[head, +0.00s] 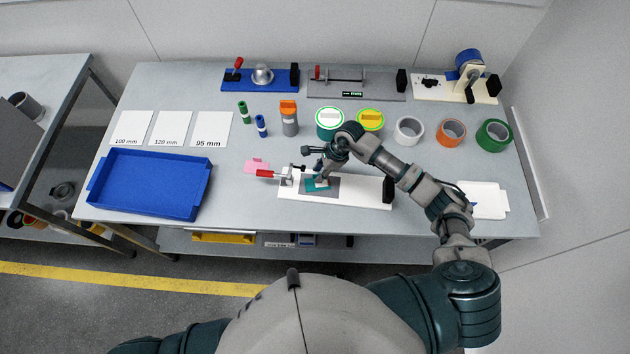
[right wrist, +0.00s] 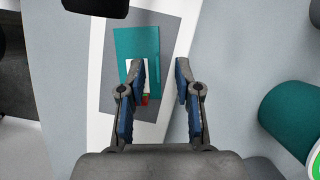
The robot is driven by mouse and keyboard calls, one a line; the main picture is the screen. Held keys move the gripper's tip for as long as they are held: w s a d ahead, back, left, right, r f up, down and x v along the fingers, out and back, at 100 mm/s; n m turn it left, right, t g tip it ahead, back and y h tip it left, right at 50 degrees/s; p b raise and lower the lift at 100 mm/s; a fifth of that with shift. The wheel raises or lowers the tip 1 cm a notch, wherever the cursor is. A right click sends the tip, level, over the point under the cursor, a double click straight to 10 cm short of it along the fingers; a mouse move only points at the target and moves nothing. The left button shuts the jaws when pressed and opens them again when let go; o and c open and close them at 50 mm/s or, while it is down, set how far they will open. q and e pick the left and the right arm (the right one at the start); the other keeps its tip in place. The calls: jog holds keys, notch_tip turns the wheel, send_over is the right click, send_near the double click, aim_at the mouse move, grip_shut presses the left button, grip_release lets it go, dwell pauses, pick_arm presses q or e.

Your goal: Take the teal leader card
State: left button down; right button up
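The teal leader card (head: 313,188) lies flat on a grey patch (head: 333,181) of the white fixture board (head: 365,188) near the table's front. In the right wrist view the teal card (right wrist: 135,41) carries a white area with small coloured marks, partly hidden by a finger. My right gripper (head: 321,176) is over the card; the right wrist view shows its fingers (right wrist: 160,72) apart with nothing between them. One finger overlaps the card, the other is beyond its right edge. Whether the fingers touch the card is unclear. My left gripper is out of view.
A red-handled clamp (head: 272,174) stands at the board's left end and a black block (head: 388,190) at its right. A pink card (head: 257,164) lies to the left. A blue tray (head: 150,184) is further left. Tins and tape rolls (head: 409,130) stand behind.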

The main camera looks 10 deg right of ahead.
jog(key=shift+f, duration=0.15)
jog(key=shift+a, duration=0.1)
grip_shut()
